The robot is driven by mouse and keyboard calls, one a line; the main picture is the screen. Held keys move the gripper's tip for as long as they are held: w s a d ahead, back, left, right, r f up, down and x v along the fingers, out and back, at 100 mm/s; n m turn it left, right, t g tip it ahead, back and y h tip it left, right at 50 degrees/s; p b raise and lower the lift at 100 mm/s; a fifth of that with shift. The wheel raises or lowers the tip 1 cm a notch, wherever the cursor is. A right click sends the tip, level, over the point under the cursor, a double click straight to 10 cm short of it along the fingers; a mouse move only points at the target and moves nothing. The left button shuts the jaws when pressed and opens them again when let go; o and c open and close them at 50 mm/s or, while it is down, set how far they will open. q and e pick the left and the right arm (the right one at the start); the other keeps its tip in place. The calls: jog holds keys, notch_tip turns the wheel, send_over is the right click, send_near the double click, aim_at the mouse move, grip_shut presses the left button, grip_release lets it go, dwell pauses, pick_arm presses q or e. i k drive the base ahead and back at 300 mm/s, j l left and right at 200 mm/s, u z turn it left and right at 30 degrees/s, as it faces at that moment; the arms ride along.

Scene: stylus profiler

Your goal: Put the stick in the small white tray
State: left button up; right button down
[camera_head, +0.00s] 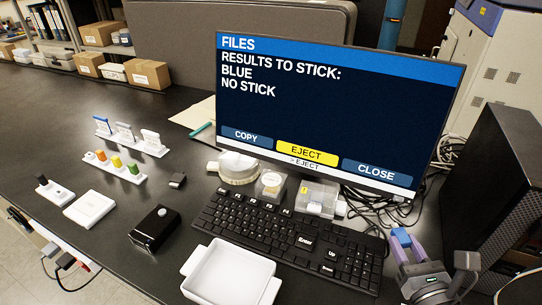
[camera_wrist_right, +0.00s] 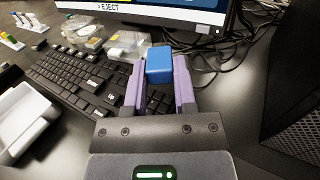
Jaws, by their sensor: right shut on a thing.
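My right gripper (camera_head: 409,246) is shut on a blue stick (camera_head: 401,236), to the right of the keyboard. In the right wrist view the stick (camera_wrist_right: 159,64) sits between the two purple fingers (camera_wrist_right: 159,88), its blue end showing. The fingers hide its lower part. A white tray (camera_head: 190,268) with end handles stands in front of the keyboard, left of my right gripper, and looks empty. It also shows at the left edge of the right wrist view (camera_wrist_right: 40,128). My left gripper is not in view.
The monitor (camera_head: 330,110) reads "NO STICK" and stands behind the keyboard (camera_head: 290,240). A dark computer case (camera_head: 495,180) is close on the right. A black box (camera_head: 155,228), a flat white square (camera_head: 90,208) and small racks (camera_head: 130,138) stand on the left. Cables lie behind the gripper.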

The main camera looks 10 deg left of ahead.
aim_at(239, 279)
jog(key=u, duration=0.85)
jog(key=k+j, duration=0.15)
jog(key=j, duration=0.15)
jog(key=k+j, duration=0.15)
jog(key=j, duration=0.2)
